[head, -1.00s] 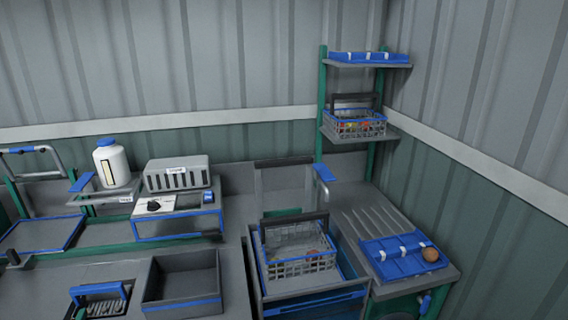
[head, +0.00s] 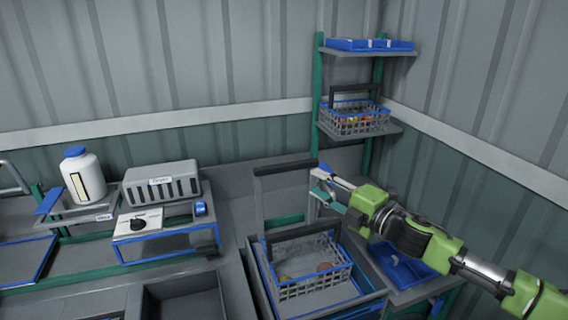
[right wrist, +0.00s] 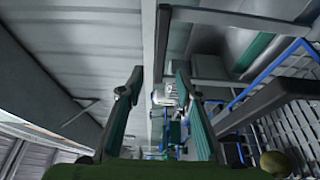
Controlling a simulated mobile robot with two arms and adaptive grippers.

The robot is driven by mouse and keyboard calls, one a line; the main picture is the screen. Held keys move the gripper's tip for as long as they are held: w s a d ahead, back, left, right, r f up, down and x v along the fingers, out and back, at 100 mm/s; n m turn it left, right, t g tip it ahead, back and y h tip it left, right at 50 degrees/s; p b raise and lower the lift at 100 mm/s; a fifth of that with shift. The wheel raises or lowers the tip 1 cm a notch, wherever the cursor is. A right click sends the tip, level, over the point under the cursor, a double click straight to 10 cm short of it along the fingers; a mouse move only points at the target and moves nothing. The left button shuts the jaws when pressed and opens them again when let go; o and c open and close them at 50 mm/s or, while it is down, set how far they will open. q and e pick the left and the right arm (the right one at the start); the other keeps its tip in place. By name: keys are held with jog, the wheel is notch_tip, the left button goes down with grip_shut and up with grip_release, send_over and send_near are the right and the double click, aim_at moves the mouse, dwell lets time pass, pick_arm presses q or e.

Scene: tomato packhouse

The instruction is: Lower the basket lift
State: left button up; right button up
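The basket lift has an upright grey frame (head: 257,200) behind a tub with a blue rim. A grey wire basket (head: 312,283) with a blue rim and dark handle sits low in the tub, with a few small items inside. The lift's blue-tipped lever is at the frame's right side, largely covered by my right gripper (head: 319,184). In the right wrist view the two fingers (right wrist: 158,105) stand apart with nothing clearly between them. The basket (right wrist: 290,115) shows at the right there. Contact with the lever cannot be told. My left gripper is out of view.
A shelf rack (head: 375,128) at the back right holds another wire basket (head: 355,118) and a blue tray. A grey box device (head: 160,184) and a white jar (head: 83,176) stand left. My right arm covers part of the right-hand bench and its blue tray (head: 405,270).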

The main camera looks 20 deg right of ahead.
aim_at(290, 168)
jog(key=p+x, duration=0.3)
jog(key=x, duration=0.7)
jog(key=shift+w+a, duration=0.25)
jog(key=shift+w, duration=0.1)
jog(key=shift+w+a+p, duration=0.15)
jog(key=shift+w+p, duration=0.2)
jog(key=shift+w+a, duration=0.15)
jog(key=shift+w, duration=0.15)
jog(key=shift+w+a+f, duration=0.1)
jog(key=shift+w, duration=0.15)
grip_shut()
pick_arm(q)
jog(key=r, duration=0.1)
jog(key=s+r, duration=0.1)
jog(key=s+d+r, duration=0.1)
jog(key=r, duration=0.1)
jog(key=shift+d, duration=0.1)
